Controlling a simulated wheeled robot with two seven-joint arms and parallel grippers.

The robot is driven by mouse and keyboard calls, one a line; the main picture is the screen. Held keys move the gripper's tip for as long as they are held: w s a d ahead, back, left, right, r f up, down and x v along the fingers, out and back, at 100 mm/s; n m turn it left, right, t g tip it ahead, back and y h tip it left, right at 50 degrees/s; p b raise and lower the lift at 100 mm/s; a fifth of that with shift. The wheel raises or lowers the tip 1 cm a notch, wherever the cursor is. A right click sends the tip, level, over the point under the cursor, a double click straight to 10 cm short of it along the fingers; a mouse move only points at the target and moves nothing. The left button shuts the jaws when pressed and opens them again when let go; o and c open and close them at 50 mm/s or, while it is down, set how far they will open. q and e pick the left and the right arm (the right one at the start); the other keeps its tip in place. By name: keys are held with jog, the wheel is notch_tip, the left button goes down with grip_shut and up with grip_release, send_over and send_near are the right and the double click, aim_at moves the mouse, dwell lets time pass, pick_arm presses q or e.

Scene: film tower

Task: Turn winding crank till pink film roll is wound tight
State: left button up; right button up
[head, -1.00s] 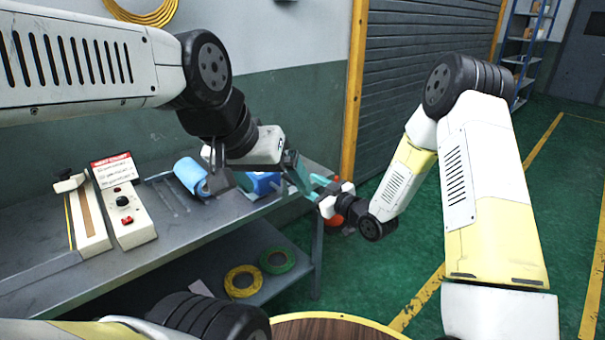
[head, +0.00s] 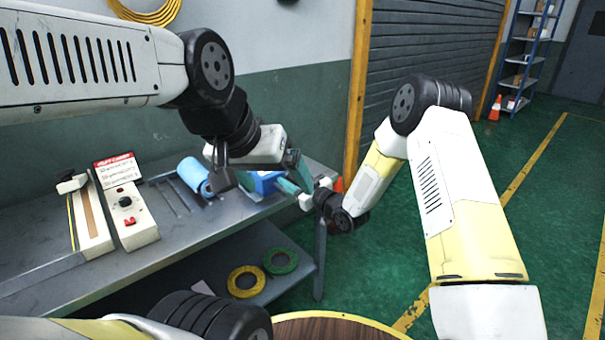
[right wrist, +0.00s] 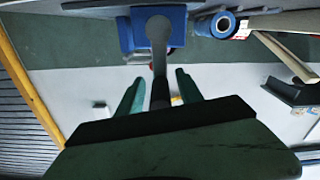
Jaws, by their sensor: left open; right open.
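No pink film roll shows in either view. In the right wrist view a grey bar with a rounded end (right wrist: 158,40) lies in front of a blue block (right wrist: 127,32) and runs down between my fingers; I cannot tell for certain that it is the crank. The blue block (head: 265,184) stands on the bench in the head view, partly hidden by my left arm. My right gripper (right wrist: 158,92) is open, its two teal fingers on either side of the bar with gaps showing. It is at the bench's right end. My left gripper (head: 302,170) is open just above it, partly hidden.
A blue roll (head: 192,175) lies left of the blue block on the grey bench (head: 215,215). A white control box (head: 131,213) and a white block with a brown strip (head: 91,216) stand further left. Yellow (head: 245,281) and green (head: 280,261) rings lie on the lower shelf.

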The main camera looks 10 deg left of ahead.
grip_shut()
jog(key=shift+d, duration=0.15)
dwell(1.3)
